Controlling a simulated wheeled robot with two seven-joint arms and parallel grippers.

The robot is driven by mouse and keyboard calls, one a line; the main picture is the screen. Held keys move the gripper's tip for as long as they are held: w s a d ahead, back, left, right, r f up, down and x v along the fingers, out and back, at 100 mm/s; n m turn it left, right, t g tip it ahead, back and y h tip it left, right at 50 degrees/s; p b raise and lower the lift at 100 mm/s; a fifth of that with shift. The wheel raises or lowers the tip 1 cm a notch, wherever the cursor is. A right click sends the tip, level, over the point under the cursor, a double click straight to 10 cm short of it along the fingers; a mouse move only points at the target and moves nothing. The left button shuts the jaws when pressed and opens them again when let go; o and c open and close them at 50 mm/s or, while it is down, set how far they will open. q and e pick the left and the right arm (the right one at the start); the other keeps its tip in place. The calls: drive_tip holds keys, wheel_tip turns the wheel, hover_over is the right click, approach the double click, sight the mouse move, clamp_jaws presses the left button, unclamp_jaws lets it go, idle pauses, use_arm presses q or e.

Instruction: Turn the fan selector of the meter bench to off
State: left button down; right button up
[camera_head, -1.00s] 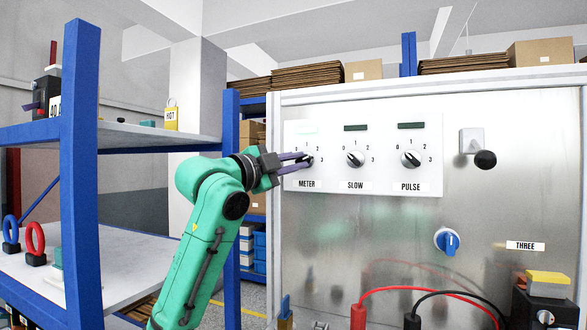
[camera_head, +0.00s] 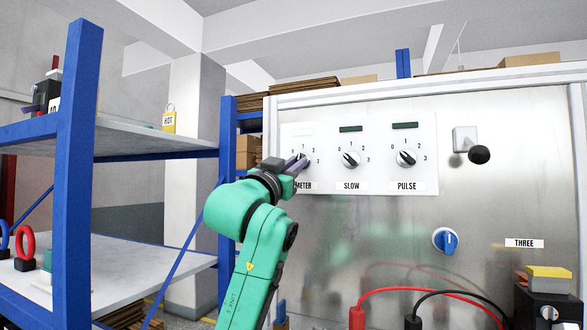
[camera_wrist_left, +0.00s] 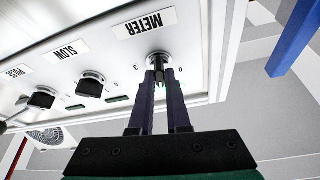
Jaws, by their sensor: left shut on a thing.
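A white selector plate (camera_head: 380,185) on the steel bench front carries three black knobs in a row with labels METER, SLOW and PULSE and marks 0 to 3. No label reading "fan" shows. My left gripper (camera_head: 301,162) is shut on the METER knob. In the left wrist view the fingers (camera_wrist_left: 160,82) lie on both sides of the METER knob (camera_wrist_left: 159,59). They hide most of it, so I cannot tell its setting. The lamp strip (camera_head: 303,132) above it is pale green. The SLOW knob (camera_head: 351,159) and PULSE knob (camera_head: 406,158) stand free, under dark strips. My right gripper is not in view.
A blue knob (camera_head: 445,240) and a black-knobbed lever (camera_head: 479,154) are further right on the bench front. Red (camera_head: 357,317) and black leads run below. A blue-framed shelf (camera_head: 78,150) stands close on the left, beside my left arm.

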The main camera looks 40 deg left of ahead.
use_arm(q)
drive_tip(key=shift+w+d+r+n+g+y+p, duration=0.15)
drive_tip(key=shift+n+g+y, duration=0.8)
drive_tip(key=shift+n, duration=1.75)
drive_tip(key=shift+s+d+n+g+y+p, duration=0.1)
drive_tip(key=shift+n+g+y, duration=0.4)
drive_tip(key=shift+n+y, duration=1.5)
drive_tip(key=shift+w+d+r+n+g+y+p, duration=0.15)
drive_tip(key=shift+n+g+y, duration=0.45)
drive_tip(key=shift+n, duration=2.8)
drive_tip(key=shift+s+f+g, duration=0.1)
drive_tip(key=shift+g, duration=0.15)
drive_tip(key=c, duration=1.1)
unclamp_jaws()
drive_tip(key=shift+o, duration=1.1)
drive_tip(key=shift+w+f, duration=0.1)
drive_tip(key=shift+w, duration=0.1)
